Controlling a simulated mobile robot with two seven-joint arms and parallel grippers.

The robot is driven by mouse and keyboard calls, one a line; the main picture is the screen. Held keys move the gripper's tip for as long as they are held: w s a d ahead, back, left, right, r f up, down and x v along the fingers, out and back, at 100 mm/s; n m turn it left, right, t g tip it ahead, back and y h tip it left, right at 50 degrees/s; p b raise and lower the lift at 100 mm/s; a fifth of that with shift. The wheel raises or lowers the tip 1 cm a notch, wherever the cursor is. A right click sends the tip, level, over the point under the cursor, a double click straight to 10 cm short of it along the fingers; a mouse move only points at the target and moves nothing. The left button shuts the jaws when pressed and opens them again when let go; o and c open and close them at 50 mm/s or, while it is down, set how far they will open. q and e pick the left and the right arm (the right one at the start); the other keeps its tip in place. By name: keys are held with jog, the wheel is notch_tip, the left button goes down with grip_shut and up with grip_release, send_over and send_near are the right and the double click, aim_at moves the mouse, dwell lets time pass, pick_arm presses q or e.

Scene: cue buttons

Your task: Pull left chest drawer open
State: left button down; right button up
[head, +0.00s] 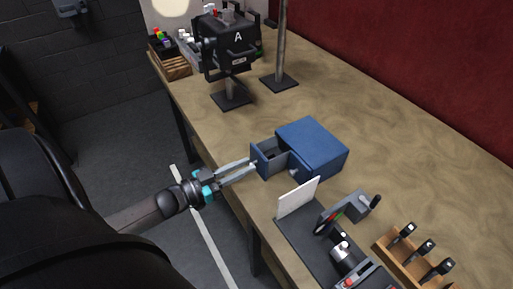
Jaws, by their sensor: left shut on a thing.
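A blue chest (314,143) stands on the tan table, near its front edge. Its left drawer (266,160) is pulled out toward the front left, and its dark inside shows. The drawer's handle is hidden between the fingertips. My right gripper is not in view.
A white card (298,198) and a dark device (345,250) stand right in front of the chest. A wooden rack (413,256) is at the lower right. The table right of the chest is clear.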

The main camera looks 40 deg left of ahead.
pick_arm(q)
jog(key=shift+s+a, duration=0.1)
jog(key=shift+s, duration=0.15)
jog(key=c, duration=0.8)
grip_release()
jog(key=v, duration=1.5)
jog(key=shift+f, duration=0.15)
